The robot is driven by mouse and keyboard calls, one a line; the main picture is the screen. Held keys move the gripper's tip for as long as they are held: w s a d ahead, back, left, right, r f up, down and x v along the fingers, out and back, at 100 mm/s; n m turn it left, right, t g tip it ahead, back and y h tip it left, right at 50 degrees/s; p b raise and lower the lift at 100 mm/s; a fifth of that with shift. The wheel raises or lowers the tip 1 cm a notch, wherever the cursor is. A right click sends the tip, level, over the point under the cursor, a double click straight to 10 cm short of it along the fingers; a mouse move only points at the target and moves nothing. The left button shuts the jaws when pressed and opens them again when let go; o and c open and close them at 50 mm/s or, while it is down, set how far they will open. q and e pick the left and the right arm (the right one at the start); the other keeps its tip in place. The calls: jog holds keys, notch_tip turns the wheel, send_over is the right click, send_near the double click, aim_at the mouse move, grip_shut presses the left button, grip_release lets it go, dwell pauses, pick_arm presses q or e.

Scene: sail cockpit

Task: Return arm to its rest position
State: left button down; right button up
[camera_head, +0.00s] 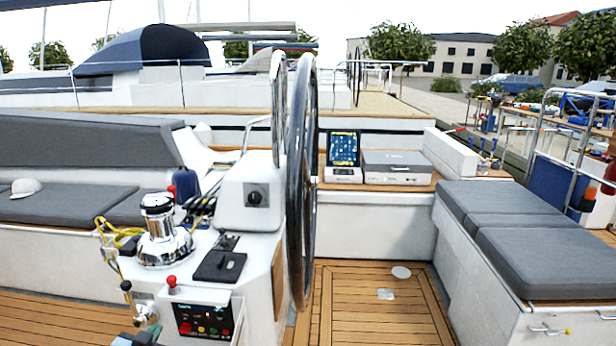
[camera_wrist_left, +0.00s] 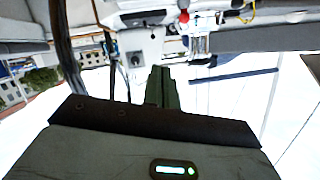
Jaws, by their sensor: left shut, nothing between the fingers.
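My left gripper (camera_head: 138,339) shows only as a small dark teal part at the bottom edge of the head view, below the cockpit console. In the left wrist view its dark green fingers (camera_wrist_left: 162,88) are together with nothing between them. The wrist view looks upside down, with the console and its red knob (camera_wrist_left: 184,17) at the top, apart from the fingers. My right gripper is in neither view. Most of my left arm is out of the head view.
The white console carries a chrome winch (camera_head: 165,235), a red knob (camera_head: 172,282) and a button panel (camera_head: 205,320). A large steering wheel (camera_head: 298,180) stands right of it. Grey cushioned benches (camera_head: 525,235) flank the cockpit. The teak floor (camera_head: 365,310) ahead is mostly clear.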

pick_arm(q)
jog(key=s+d+f+g+h, duration=0.1)
jog(key=s+d+f, duration=0.2)
jog(key=s+f, duration=0.25)
jog(key=s+d+f+g, duration=0.1)
jog(key=s+d+f, duration=0.25)
jog(key=s, duration=0.25)
jog(key=s+d+f+g, duration=0.1)
jog(key=s+d+f, duration=0.1)
jog(key=s, duration=0.8)
jog(key=s+d+f+g+h, duration=0.1)
jog(key=s+d+f, duration=0.2)
jog(key=s, duration=0.8)
jog(key=s+d+f+n+g+h, duration=0.1)
jog(key=s+d, duration=0.4)
jog(key=s, duration=0.5)
notch_tip(320, 180, down, 2)
jog(key=shift+s+d+f+g, duration=0.1)
jog(key=shift+s+d+g, duration=0.15)
jog(key=shift+g, duration=0.25)
jog(key=c, duration=2.1)
grip_release()
jog(key=shift+c, duration=0.2)
